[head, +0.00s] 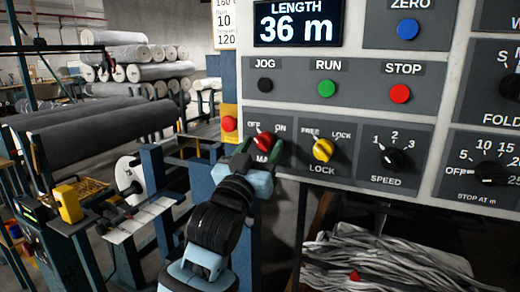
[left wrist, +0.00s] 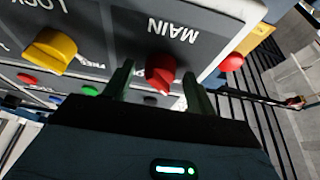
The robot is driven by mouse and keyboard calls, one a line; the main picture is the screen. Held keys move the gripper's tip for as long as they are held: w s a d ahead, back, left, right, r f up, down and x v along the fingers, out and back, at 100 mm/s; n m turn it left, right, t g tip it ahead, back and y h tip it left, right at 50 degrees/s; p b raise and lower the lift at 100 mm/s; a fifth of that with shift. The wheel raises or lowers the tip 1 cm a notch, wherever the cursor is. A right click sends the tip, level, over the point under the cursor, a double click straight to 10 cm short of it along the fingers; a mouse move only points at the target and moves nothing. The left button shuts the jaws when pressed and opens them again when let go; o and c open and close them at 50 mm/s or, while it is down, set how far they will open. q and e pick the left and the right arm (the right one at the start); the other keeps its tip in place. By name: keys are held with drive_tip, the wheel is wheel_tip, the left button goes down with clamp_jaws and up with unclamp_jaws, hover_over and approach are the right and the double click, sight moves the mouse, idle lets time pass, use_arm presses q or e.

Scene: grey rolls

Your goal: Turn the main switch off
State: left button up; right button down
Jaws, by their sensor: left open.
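The main switch is a red knob (head: 263,141) on the grey control panel, with OFF at its upper left, ON at its upper right and a partly covered MAIN label below. Which mark it points to is hard to tell. My left gripper (head: 261,150) is at the knob, its fingers on either side. In the left wrist view the red knob (left wrist: 160,73) sits between the two spread fingers of the left gripper (left wrist: 157,88), with gaps visible beside it. My right gripper is not in view.
A yellow lock knob (head: 323,150) is close to the right of the main switch, with a black speed knob (head: 392,157) further right. JOG, RUN and STOP buttons sit above. A red button (head: 229,123) on a yellow box is at the left. Grey rolls (head: 95,128) lie behind.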

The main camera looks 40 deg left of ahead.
use_arm(q)
drive_tip(key=v, duration=0.8)
drive_tip(key=shift+b, duration=0.45)
drive_tip(key=shift+r, duration=0.1)
